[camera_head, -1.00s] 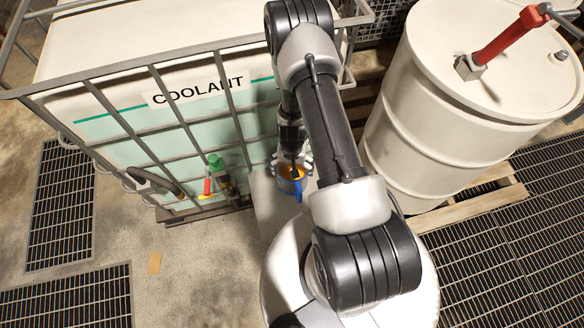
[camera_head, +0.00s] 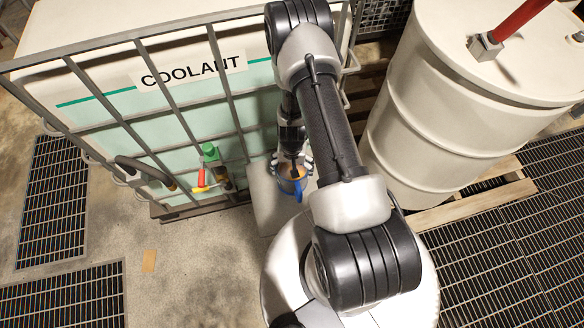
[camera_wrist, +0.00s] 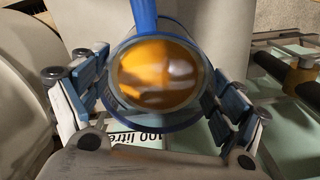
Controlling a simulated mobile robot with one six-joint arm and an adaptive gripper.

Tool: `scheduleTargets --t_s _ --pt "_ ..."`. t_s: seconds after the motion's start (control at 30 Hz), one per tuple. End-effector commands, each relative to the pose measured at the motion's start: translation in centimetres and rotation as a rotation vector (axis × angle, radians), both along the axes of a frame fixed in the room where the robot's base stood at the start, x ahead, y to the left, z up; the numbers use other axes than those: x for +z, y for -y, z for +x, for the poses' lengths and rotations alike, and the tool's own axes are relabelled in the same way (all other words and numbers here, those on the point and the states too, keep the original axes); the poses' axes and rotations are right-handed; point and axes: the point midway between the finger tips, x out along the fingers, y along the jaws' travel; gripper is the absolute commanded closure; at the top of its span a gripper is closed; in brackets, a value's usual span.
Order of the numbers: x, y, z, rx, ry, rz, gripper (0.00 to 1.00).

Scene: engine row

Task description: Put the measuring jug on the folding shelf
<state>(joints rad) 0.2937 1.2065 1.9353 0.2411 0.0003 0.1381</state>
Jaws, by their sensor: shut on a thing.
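The measuring jug (camera_head: 289,172) has a blue handle and rim and orange liquid inside. In the head view it hangs in my gripper (camera_head: 291,164), in front of my own white base. In the wrist view the jug (camera_wrist: 160,75) sits between the two fingers of my gripper (camera_wrist: 160,118), which are shut around its sides, with the handle at the top and the liquid's surface facing the camera.
A caged white coolant tank (camera_head: 130,130) with a green-capped valve (camera_head: 212,155) stands at left. A cream drum (camera_head: 450,110) stands on a wooden pallet (camera_head: 475,208) at right. Floor grates (camera_head: 55,200) lie around.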

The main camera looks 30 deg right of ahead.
Motion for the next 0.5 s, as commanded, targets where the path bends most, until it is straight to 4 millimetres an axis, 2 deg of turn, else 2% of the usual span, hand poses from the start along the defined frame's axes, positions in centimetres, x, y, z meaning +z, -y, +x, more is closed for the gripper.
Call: scheduleTargets --t_s 0.3,0.33,0.5 --pt "-0.14 0.04 0.11 0.000 0.002 0.000 0.78" --pt "-0.21 0.00 0.02 0.000 0.000 0.000 0.11" --pt "-0.11 0.00 0.02 0.000 0.000 0.000 0.00"
